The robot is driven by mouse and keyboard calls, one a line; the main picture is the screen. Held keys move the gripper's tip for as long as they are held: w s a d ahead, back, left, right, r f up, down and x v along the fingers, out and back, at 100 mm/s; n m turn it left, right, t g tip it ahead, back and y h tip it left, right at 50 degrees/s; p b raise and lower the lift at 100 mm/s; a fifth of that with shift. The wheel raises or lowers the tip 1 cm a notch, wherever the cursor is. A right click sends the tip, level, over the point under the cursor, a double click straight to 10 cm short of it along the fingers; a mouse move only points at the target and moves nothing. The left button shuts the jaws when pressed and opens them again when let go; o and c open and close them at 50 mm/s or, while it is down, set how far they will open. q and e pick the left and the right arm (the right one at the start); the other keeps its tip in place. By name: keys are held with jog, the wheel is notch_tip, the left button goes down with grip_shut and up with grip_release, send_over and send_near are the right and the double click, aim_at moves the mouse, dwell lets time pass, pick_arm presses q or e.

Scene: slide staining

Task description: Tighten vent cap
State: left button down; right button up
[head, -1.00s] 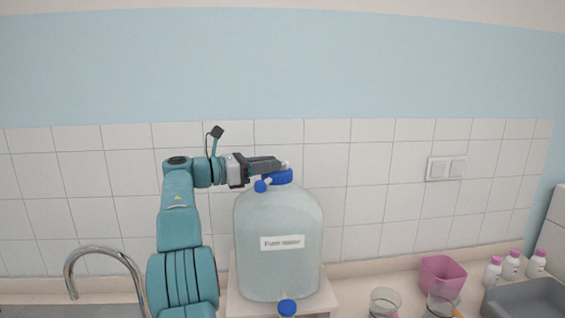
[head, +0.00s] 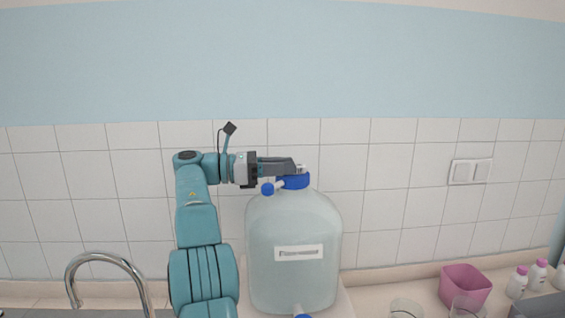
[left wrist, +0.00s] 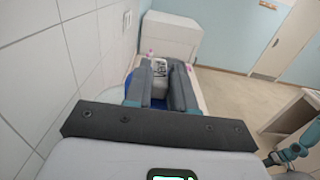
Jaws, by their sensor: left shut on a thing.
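A large clear carboy (head: 290,225) with a white label stands upright against the tiled wall. A wide blue lid (head: 294,182) closes its neck, and a small blue cap (head: 268,188) sits on a stub at the left of it. The small whitish vent cap (head: 302,169) shows on top of the lid at my fingertips. My left gripper (head: 297,168) reaches in level from the left and is shut on the vent cap. In the left wrist view the pale vent cap (left wrist: 160,70) lies between the two grey fingers, which hide part of it.
A steel faucet (head: 104,260) stands at the lower left. A pink bin (head: 466,285), glass beakers (head: 406,308) and white bottles with pink caps (head: 538,274) are on the counter at the right. A blue spigot (head: 302,316) is at the carboy's bottom front.

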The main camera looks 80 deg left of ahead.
pick_arm(q)
jog(key=shift+h, duration=0.4)
jog(key=shift+f, duration=0.15)
jog(key=c, duration=1.1)
grip_release()
jog(key=shift+o, duration=0.3)
jog(key=shift+w, duration=0.15)
jog(key=s, duration=0.2)
jog(key=s+p, duration=0.1)
jog(key=s, duration=0.1)
jog(key=s+a+p, duration=0.1)
jog(key=s, duration=0.1)
jog(key=shift+s+a, duration=0.1)
jog(key=shift+s, duration=0.7)
jog(key=shift+w, duration=0.1)
